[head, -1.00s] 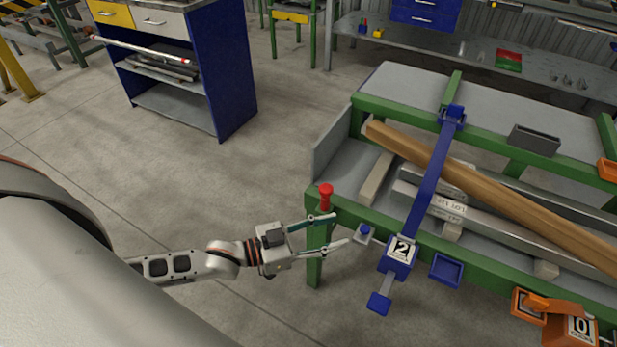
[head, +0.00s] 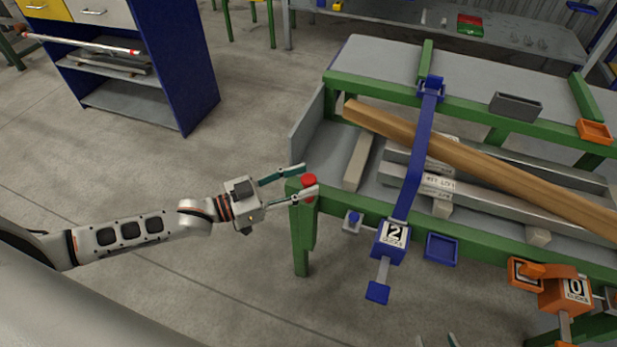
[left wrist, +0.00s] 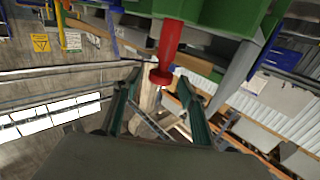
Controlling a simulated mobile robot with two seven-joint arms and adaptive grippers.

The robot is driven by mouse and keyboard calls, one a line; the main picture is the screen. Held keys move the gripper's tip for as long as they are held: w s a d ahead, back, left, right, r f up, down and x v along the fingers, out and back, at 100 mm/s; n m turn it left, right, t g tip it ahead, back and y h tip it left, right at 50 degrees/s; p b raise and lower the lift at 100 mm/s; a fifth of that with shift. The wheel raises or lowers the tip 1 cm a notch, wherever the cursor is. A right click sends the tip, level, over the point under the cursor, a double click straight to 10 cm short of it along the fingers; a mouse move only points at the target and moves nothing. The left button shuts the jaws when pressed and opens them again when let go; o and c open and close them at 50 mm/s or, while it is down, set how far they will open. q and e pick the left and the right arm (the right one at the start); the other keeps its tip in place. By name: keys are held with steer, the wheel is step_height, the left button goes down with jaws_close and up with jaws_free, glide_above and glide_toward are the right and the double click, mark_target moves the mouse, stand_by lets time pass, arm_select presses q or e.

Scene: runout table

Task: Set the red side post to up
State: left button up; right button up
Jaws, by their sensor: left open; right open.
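The red side post (head: 308,181) stands at the near left corner of the green-framed runout table (head: 345,204). It has a round red head on a red shaft, and a finger partly covers it in the head view. My left gripper (head: 311,179) is open, with one finger on each side of the post's head. In the left wrist view the red post (left wrist: 168,45) reaches from the green frame into the space between the open fingers (left wrist: 158,85); contact cannot be told. Only the fingertips of my right gripper (head: 437,341) show at the bottom edge, apart and empty.
A blue arm (head: 417,165) with a block marked 2 (head: 392,240) crosses the table right of the post. A small blue knob (head: 353,221) sits close by. A wooden beam (head: 450,155) and grey bars lie on the table.

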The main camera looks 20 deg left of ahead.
arm_select(q)
steer(key=shift+x, duration=0.85)
steer(key=shift+w+d, duration=0.15)
arm_select(e)
steer(key=shift+w+a+r, duration=0.1)
steer(key=shift+w+r, duration=0.1)
steer(key=shift+w, duration=0.05)
